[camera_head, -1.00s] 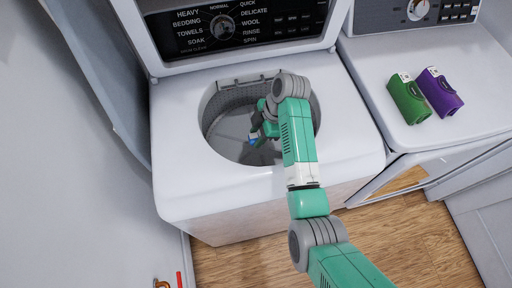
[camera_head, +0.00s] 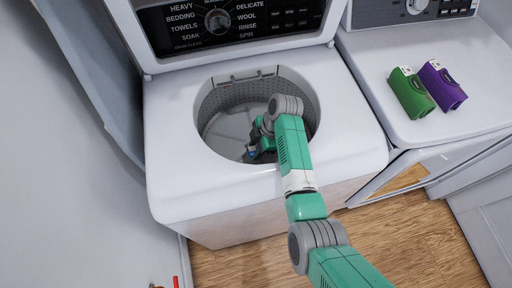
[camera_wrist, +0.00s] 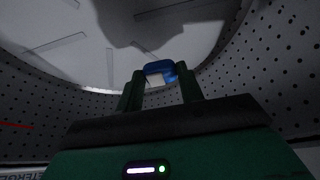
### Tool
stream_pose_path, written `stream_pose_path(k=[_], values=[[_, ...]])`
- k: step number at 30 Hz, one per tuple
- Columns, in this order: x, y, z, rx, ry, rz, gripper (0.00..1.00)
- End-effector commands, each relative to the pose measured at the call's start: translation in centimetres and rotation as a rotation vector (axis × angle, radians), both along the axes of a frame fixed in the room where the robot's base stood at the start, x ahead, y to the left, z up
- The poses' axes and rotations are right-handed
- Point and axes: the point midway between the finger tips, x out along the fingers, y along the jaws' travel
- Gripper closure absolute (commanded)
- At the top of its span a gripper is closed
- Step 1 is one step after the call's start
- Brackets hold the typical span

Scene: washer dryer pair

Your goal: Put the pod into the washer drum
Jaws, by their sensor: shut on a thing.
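My gripper (camera_head: 251,155) is inside the open washer drum (camera_head: 235,98), reaching in through the round top opening. In the wrist view my gripper (camera_wrist: 160,85) is shut on the small blue and white pod (camera_wrist: 159,68), which shows between the fingertips. The pod is a small blue spot (camera_head: 252,155) in the head view, partly hidden by the gripper. The drum's perforated wall (camera_wrist: 285,75) and pale finned floor (camera_wrist: 90,40) surround the gripper in the wrist view. The pod's gap to the floor is hard to judge.
The washer's white top (camera_head: 180,185) rings the opening, and my arm passes over its front right rim. A control panel (camera_head: 235,22) stands behind. The dryer (camera_head: 470,75) on the right bears a green bottle (camera_head: 411,92) and a purple bottle (camera_head: 441,86).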

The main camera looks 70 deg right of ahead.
Motion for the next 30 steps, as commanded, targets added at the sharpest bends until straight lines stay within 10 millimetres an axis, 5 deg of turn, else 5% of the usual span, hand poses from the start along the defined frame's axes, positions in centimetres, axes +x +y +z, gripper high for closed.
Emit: stream_pose_path(k=[17, 18, 21, 30], values=[[0.0, 0.0, -1.1, 0.001, 0.001, 0.0, 0.84], [0.0, 0.0, -1.1, 0.001, 0.001, 0.001, 0.61], [0.0, 0.1, -1.2, 0.002, 0.002, 0.001, 0.41], [-0.1, 0.1, -1.0, 0.003, 0.003, 0.001, 0.41]])
